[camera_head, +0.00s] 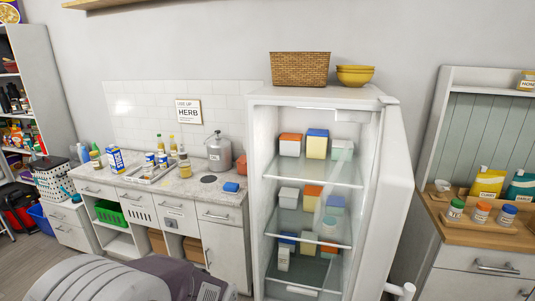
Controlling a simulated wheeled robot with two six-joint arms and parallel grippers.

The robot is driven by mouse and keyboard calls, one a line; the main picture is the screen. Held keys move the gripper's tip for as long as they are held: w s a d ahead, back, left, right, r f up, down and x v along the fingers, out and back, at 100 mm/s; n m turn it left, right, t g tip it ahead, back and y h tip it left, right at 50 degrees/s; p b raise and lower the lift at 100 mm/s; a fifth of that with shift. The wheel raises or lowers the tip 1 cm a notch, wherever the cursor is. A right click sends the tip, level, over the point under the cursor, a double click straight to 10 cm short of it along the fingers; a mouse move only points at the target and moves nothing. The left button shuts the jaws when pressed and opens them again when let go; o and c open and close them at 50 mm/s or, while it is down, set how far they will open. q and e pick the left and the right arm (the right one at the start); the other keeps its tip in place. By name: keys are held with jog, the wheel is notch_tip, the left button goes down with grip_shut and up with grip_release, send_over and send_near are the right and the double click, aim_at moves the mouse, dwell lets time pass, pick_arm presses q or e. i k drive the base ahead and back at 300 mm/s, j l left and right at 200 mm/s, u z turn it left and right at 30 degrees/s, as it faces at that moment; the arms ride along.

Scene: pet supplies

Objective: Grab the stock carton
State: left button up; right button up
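A blue and white carton (116,160) stands upright on the left part of the counter; its label is too small to read. Several box-like cartons with coloured tops stand in the open fridge, including an orange-topped one (290,147) and a blue-topped one (317,148) on the upper shelf. I cannot tell by label which one is the stock carton. Neither of my grippers shows in the head view.
The fridge door (390,190) stands open to the right. The counter (200,185) holds a tray with bottles and cans, a grey metal canister (219,152) and a small blue item (231,187). A wooden-topped cabinet (475,232) with jars and pouches stands at right.

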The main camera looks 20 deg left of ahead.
aim_at(115, 155)
jog(key=i+j, duration=0.1)
jog(key=j, duration=1.2)
jog(key=i+j, duration=0.1)
jog(key=j, duration=1.2)
jog(key=i+j, duration=0.1)
jog(key=j, duration=1.2)
jog(key=i+j+z, duration=0.1)
jog(key=j, duration=1.2)
jog(key=i+j, duration=0.15)
jog(key=j, duration=0.35)
jog(key=i+j, duration=0.2)
jog(key=j, duration=0.35)
jog(key=i+j, duration=0.15)
jog(key=j, duration=0.35)
jog(key=i+j, duration=0.15)
jog(key=j, duration=0.4)
jog(key=i+j, duration=0.15)
jog(key=j, duration=0.35)
jog(key=i+j, duration=0.2)
jog(key=j, duration=0.35)
jog(key=i+j, duration=0.15)
jog(key=j, duration=0.35)
jog(key=i+j, duration=0.15)
jog(key=j, duration=0.4)
jog(key=i+z, duration=0.05)
